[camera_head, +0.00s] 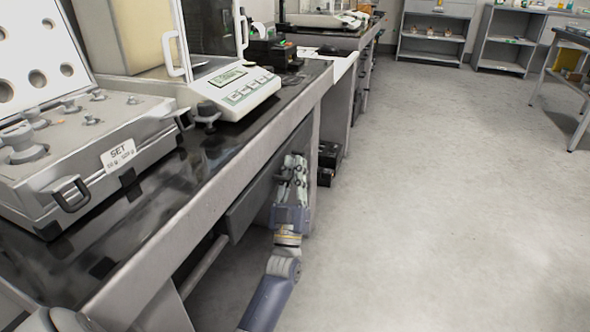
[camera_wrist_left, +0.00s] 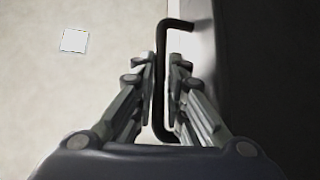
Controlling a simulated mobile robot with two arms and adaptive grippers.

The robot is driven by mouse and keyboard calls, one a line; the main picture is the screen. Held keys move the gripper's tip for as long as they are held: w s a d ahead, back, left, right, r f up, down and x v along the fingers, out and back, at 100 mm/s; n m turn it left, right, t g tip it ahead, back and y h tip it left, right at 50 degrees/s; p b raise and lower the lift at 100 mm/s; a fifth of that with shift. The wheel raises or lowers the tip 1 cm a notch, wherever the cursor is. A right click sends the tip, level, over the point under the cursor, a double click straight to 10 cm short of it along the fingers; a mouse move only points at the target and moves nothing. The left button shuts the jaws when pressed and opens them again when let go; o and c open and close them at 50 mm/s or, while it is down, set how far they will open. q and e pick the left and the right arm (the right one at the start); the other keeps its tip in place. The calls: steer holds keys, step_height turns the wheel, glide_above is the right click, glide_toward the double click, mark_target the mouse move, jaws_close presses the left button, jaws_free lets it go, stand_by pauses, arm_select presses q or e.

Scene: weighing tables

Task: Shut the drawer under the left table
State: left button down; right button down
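The left table (camera_head: 215,185) has a dark top and a grey front edge, and runs along the left of the head view. Under it is the grey drawer front (camera_head: 246,208), partly covered by my left arm; I cannot tell how far out it stands. My left gripper (camera_head: 294,164) is low in front of the drawer. In the left wrist view the dark bent drawer handle (camera_wrist_left: 160,75) lies between the two fingers of the gripper (camera_wrist_left: 162,90), which are close together on it. My right gripper is not in view.
An open weight case (camera_head: 95,165) and a balance (camera_head: 235,90) stand on the left table. A small dark box (camera_head: 327,160) is low beyond the drawer. The floor (camera_head: 440,200) to the right is clear. Shelves (camera_head: 432,35) stand at the back, another table (camera_head: 572,40) at far right.

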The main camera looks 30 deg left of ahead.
mark_target(278, 166)
arm_select(q)
steer(key=shift+a, duration=0.1)
steer(key=a, duration=0.2)
steer(key=s+a, duration=0.1)
steer(key=a, duration=0.1)
steer(key=c, duration=2)
jaws_free()
steer(key=shift+o, duration=0.2)
steer(key=shift+s, duration=0.1)
steer(key=v, duration=1.2)
